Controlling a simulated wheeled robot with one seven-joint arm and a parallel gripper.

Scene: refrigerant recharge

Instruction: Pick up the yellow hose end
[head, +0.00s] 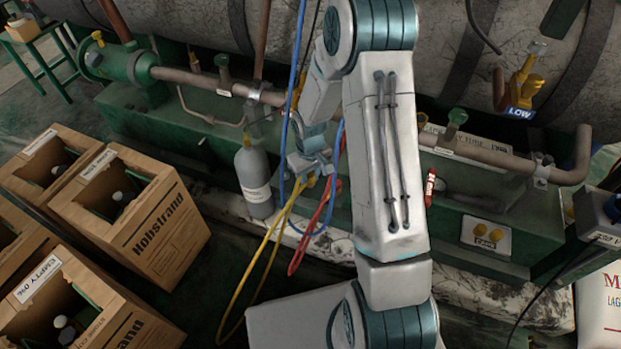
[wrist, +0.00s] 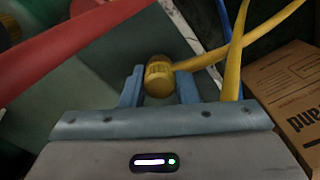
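The yellow hose end (wrist: 158,76) is a round, ribbed fitting that sits between the two fingertips of my gripper (wrist: 159,88) in the wrist view. Both fingers lie close against its sides with no clear gap, so my gripper looks shut on it. The yellow hose (wrist: 205,60) runs from the fitting to the right. In the head view my gripper (head: 312,172) is in front of the green machine base, near the hanging hoses, and the yellow hose (head: 267,243) hangs down from it in a long loop. The fitting is small and partly hidden there.
A red hose (head: 312,229) and a blue hose (head: 285,160) hang close around my gripper. A grey cylinder (head: 254,180) stands just left. Cardboard boxes (head: 165,235) fill the left floor. A yellow valve (head: 523,80) marked LOW is at upper right.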

